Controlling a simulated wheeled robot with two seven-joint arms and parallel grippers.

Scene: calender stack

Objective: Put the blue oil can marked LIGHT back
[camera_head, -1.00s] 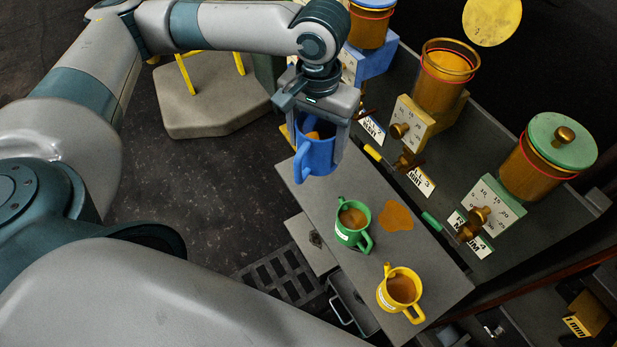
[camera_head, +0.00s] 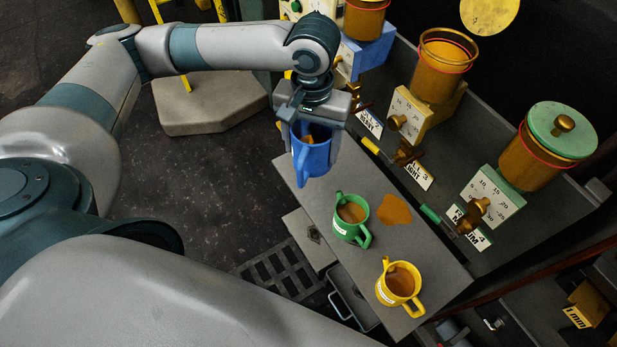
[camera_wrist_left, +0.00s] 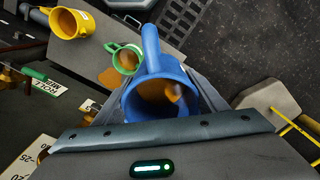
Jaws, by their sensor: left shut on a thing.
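The blue oil can (camera_head: 312,158) is between the fingers of my left gripper (camera_head: 309,135), which is shut on it, near the far left end of the grey shelf (camera_head: 345,205). The can is upright, with its handle toward the left and brown oil inside. I cannot tell whether its base touches the shelf. Its LIGHT mark does not show. In the left wrist view the blue can (camera_wrist_left: 163,65) fills the middle, its oil visible. My right gripper is not in view.
A green can (camera_head: 350,218) and a yellow can (camera_head: 399,284), both with oil, stand on the shelf. A brown oil puddle (camera_head: 394,210) lies beside the green can. Brass taps, labels and oil jars line the right side; a green-lidded jar (camera_head: 552,150) is nearest.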

